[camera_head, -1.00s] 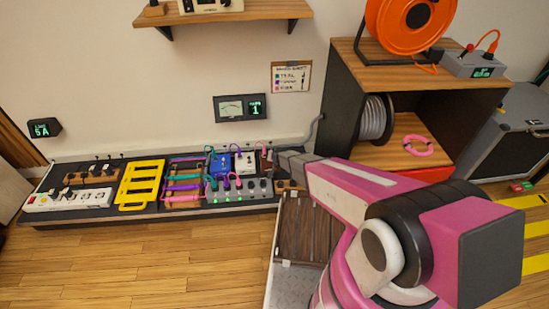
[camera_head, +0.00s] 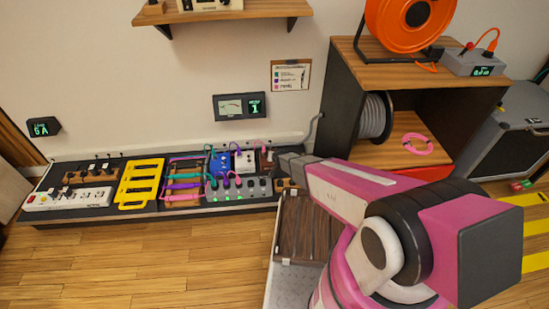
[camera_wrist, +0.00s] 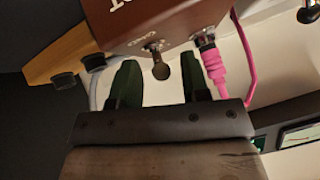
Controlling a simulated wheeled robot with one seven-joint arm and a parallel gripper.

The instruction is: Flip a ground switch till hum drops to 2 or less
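A brown box (camera_wrist: 150,20) fills the top of the wrist view. A small metal toggle switch (camera_wrist: 160,66) with a rounded tip sticks out of its face. The box also shows at the right end of the pedal row in the head view (camera_head: 267,158), partly hidden by my arm. My gripper (camera_wrist: 161,72) is open, with one dark green finger on each side of the toggle; I cannot tell whether either touches it. In the head view my gripper (camera_head: 287,161) is at the board's right end. The wall meter (camera_head: 240,107) has a green display that seems to read 1.
A pink plug and cable (camera_wrist: 211,62) sit close beside the right finger. A wooden cabinet (camera_head: 405,55) stands at right.

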